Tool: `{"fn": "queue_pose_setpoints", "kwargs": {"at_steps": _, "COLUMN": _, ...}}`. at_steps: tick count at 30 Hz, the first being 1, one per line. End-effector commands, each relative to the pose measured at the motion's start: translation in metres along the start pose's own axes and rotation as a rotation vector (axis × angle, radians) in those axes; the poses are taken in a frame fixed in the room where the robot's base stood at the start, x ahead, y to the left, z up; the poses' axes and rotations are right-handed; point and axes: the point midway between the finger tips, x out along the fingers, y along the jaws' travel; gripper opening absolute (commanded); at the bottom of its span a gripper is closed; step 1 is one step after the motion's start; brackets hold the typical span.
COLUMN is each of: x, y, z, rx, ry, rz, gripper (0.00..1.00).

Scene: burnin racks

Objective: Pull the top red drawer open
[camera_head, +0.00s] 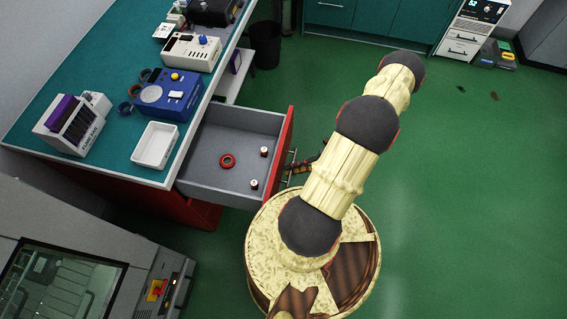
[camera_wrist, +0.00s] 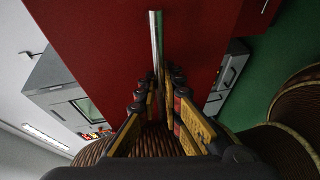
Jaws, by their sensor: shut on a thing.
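The top red drawer (camera_head: 287,138) stands pulled well out from the bench, its grey inside open to view. In the wrist view its red front (camera_wrist: 95,45) fills much of the picture, with the metal bar handle (camera_wrist: 156,35) standing up the middle. My gripper (camera_wrist: 163,78) is shut on the handle, its two fingers on either side of the bar. In the head view my gripper (camera_head: 302,168) is at the outer side of the drawer front, partly hidden by my arm. Inside the drawer lie a red ring (camera_head: 227,161) and two small white-topped cylinders (camera_head: 264,151).
The teal bench top (camera_head: 107,150) holds a white tray (camera_head: 155,145), a blue device (camera_head: 172,95) and a rack (camera_head: 72,125). A grey machine (camera_head: 150,285) stands at lower left. A black bin (camera_head: 265,45) is behind the drawer.

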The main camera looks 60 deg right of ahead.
Motion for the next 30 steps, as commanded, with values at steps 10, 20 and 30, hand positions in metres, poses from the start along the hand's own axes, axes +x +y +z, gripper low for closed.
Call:
{"fn": "queue_pose_setpoints", "kwargs": {"at_steps": 10, "x": -0.0077, "y": -0.0026, "z": -0.0029, "rx": -0.001, "ry": 0.0, "rz": -0.002, "gripper": 0.0}}
{"fn": "queue_pose_setpoints", "kwargs": {"at_steps": 20, "x": -0.0076, "y": -0.0026, "z": -0.0026, "rx": -0.001, "ry": 0.0, "rz": -0.003, "gripper": 0.11}}
{"fn": "queue_pose_setpoints", "kwargs": {"at_steps": 30, "x": -0.0075, "y": -0.0019, "z": -0.0027, "rx": -0.001, "ry": 0.0, "rz": -0.001, "gripper": 0.26}}
